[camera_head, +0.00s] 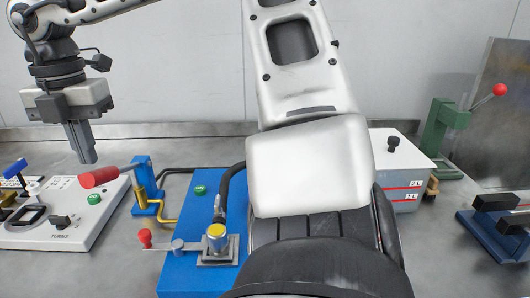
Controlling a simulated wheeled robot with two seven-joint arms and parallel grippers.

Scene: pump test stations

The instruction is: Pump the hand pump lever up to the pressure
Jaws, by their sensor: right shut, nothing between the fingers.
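The hand pump (146,188) is a blue upright body at the left of the middle. Its lever (128,167) points left and ends in a thick red grip (99,177). My right gripper (88,157) hangs at the upper left, fingers pointing down, shut and empty. Its fingertips are just above and left of the red grip in the picture; I cannot tell whether they touch it. A yellow pipe (163,220) runs from the pump's foot toward a blue plate (185,270). No pressure reading can be made out. My left gripper is not in view.
The plate carries a yellow-topped fitting (217,238) and a small red-knobbed handle (145,237). A white control panel (70,225) stands left. A white box (399,168) and a green lever press (445,128) stand right. My own white arm link blocks the middle.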

